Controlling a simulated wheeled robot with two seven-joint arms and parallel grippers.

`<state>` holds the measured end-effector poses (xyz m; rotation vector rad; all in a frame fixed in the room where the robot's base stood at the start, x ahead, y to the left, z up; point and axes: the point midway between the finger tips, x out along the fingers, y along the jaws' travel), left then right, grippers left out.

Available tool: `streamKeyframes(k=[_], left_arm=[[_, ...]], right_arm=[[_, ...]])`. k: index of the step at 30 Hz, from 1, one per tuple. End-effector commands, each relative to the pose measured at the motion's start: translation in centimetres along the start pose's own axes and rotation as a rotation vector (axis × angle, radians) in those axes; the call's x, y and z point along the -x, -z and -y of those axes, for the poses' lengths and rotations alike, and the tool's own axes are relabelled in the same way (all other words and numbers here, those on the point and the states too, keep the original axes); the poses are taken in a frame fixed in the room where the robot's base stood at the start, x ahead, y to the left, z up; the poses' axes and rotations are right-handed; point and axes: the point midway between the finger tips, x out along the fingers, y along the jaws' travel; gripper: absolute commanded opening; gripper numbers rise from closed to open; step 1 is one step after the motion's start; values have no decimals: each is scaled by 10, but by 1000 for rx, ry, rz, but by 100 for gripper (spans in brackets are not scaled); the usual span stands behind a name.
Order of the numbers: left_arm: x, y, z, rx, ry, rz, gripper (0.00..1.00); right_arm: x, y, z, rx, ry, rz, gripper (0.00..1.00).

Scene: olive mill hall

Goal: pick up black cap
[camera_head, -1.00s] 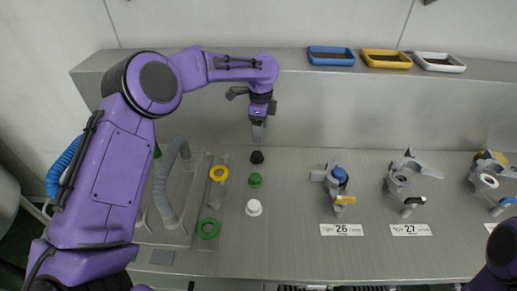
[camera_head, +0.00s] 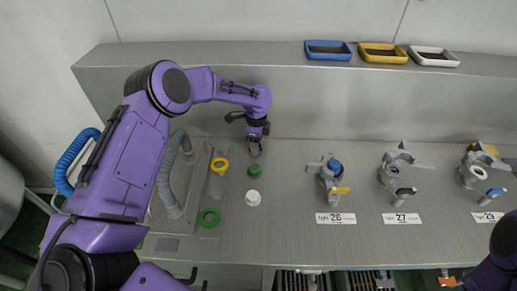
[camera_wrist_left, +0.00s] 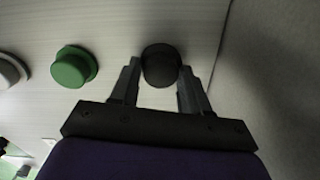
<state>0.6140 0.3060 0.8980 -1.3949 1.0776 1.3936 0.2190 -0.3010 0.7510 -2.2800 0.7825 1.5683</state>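The black cap (camera_wrist_left: 161,65) stands on the steel bench, between the fingertips of my left gripper (camera_wrist_left: 158,78) in the left wrist view. The fingers are apart, one on each side of the cap, with a narrow gap showing. My right gripper is not in view; only part of my right arm shows at the lower right.
A green cap (camera_head: 254,171) and a white cap (camera_head: 253,198) stand in a row in front of my left gripper. A yellow ring (camera_head: 219,165), a green ring (camera_head: 209,217) and a grey hose (camera_head: 168,175) lie left. Valve fittings (camera_head: 330,178) stand right. Trays (camera_head: 328,56) sit on the back ledge.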

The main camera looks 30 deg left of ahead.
Motion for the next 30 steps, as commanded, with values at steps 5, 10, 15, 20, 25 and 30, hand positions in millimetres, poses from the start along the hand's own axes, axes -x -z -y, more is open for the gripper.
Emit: streamKeyframes(k=[5,10,15,20,25,30], left_arm=[[0,0,0,-1,0,1,10],[0,1,0,-1,0,0,10],[8,1,1,-1,2,0,10],[34,3,0,-3,4,-2,10],[72,25,-27,-5,5,1,10],[100,52,-58,-5,3,2,10]], right_arm=[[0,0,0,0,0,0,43],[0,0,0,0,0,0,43],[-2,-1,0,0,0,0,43],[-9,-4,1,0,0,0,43],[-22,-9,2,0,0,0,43],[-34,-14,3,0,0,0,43]])
